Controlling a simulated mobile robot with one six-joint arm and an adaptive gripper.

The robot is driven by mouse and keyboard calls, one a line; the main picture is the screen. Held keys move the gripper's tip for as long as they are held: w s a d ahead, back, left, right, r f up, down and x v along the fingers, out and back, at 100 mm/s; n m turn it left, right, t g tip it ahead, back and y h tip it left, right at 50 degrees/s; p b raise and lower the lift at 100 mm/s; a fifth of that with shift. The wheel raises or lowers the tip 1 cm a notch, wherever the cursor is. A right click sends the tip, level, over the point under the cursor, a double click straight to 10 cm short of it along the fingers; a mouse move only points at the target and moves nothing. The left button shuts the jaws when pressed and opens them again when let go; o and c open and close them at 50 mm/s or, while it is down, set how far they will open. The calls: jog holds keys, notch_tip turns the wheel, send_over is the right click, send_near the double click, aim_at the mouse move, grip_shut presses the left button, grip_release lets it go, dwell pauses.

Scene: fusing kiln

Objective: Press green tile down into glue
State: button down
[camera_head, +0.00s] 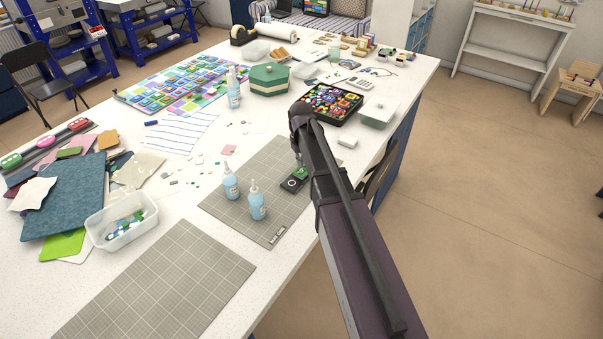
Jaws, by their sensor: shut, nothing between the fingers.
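A small green tile (301,174) shows on the grey gridded cutting mat, at the far end of a dark flat piece (292,184) that has a pale round mark. My gripper (300,163) points down just above the green tile. It is shut with nothing held, and is small and dark in this view. I cannot tell whether its tips touch the tile. My arm hides part of the mat beside it. Any glue under the tile is not visible. Two bottles of blue liquid (231,184) (258,204) stand upright on the mat (240,215), left of the tile.
A black tray of colourful pieces (331,88) and a lidded clear box (379,113) stand behind my arm. A clear bin (104,228) and coloured sheets (62,190) lie at left. A second gridded mat (160,285) in front is clear. The table's right edge runs beneath my arm.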

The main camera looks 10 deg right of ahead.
jog(key=shift+f+b, duration=1.3)
dwell(1.4)
dwell(0.5)
jog(key=shift+r+p, duration=3.55)
jog(key=s+m, duration=0.3)
jog(key=s, duration=1.8)
jog(key=shift+s+d, duration=0.15)
